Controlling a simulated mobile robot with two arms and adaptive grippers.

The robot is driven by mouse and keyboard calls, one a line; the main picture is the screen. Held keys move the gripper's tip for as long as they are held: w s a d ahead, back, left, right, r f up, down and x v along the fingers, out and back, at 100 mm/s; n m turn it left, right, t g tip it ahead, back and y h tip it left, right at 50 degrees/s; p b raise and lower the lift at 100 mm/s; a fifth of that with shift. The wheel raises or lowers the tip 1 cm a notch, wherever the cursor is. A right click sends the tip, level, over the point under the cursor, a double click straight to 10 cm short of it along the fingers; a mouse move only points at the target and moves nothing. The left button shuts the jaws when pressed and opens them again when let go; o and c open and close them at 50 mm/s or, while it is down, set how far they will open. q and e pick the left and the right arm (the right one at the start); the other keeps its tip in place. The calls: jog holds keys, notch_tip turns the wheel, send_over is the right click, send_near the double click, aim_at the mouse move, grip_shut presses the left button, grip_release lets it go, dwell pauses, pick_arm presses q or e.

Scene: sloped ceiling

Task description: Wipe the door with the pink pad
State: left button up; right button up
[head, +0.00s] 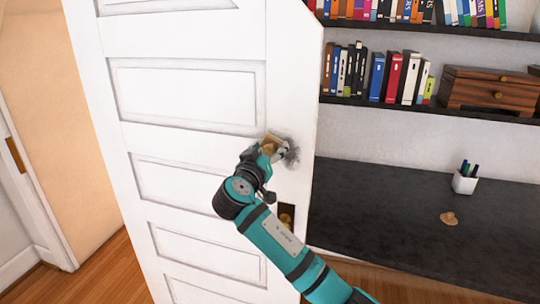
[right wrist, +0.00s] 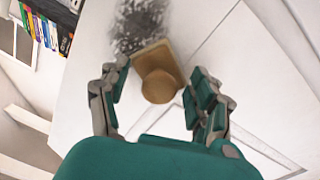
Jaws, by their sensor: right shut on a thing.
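The white panelled door (head: 190,95) stands in the middle of the head view. A dark grey smudge (head: 291,155) marks its face near the right edge; the right wrist view also shows this smudge (right wrist: 138,25). My right gripper (head: 268,148) is at the door beside the smudge, shut on a tan pad with a round knob (right wrist: 158,62). The pad is at the door face, next to the smudge; exact contact is hard to tell. It looks tan rather than pink. Another small pinkish-brown knobbed piece (head: 449,218) lies on the dark desk. My left gripper is not in view.
A dark door handle (head: 287,215) sits below my right gripper, close to my arm. The dark desk (head: 390,205) on the right holds a white pen cup (head: 465,184). Shelves above carry books (head: 392,76) and a wooden drawer box (head: 490,90). Wooden floor shows at lower left.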

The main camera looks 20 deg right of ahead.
jog(key=shift+s+d, duration=0.75)
jog(key=shift+d, duration=0.3)
jog(key=shift+s+d, duration=0.75)
jog(key=shift+d, duration=0.3)
jog(key=shift+s+d, duration=0.75)
jog(key=shift+d, duration=0.3)
jog(key=shift+a, duration=0.1)
jog(key=shift+s+a, duration=0.4)
jog(key=shift+s, duration=0.15)
jog(key=shift+v, duration=2.3)
jog(key=shift+s, duration=0.1)
jog(key=v, duration=0.3)
